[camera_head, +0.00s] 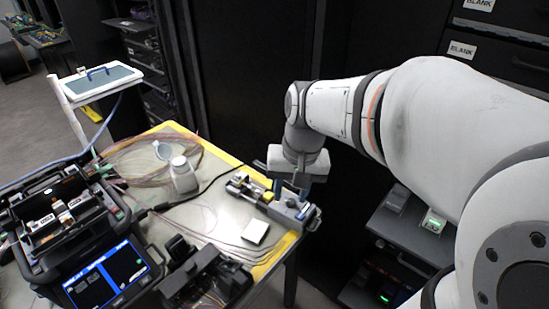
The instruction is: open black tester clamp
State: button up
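A black device (205,277) with raised parts sits at the front edge of the table; it may be the black tester, but I cannot make out a clamp's state on it. My arm reaches in from the right. My gripper (288,186) points down over a grey and blue metal device (285,208) at the table's right edge. The fingertips are small and partly hidden by the wrist, so I cannot tell whether they touch the device or are open or shut.
Dark cabinets stand behind. A white tray stand (95,82) is at the upper left.

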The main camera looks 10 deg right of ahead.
jog(key=w+f+m+y+b, duration=0.1)
jog(key=w+f+m+y, duration=0.55)
jog(key=f+m, duration=0.4)
jog(key=w+d+f+m+t+y+b, duration=0.1)
jog(key=w+d+f+m+t, duration=0.3)
jog(key=w+d+m, duration=0.3)
jog(key=w+d+f+m+t+y+b, duration=0.15)
jog(key=w+d+f+m+t, duration=0.3)
jog(key=m, duration=0.55)
jog(key=shift+g, duration=0.25)
jog(key=w+a, duration=0.1)
jog(key=w, duration=0.1)
jog(key=w+a+f+p, duration=0.1)
jog(key=w+a, duration=0.3)
jog(key=shift+f+p, duration=0.3)
jog(key=shift+c, duration=0.3)
jog(key=c, duration=0.7)
grip_shut()
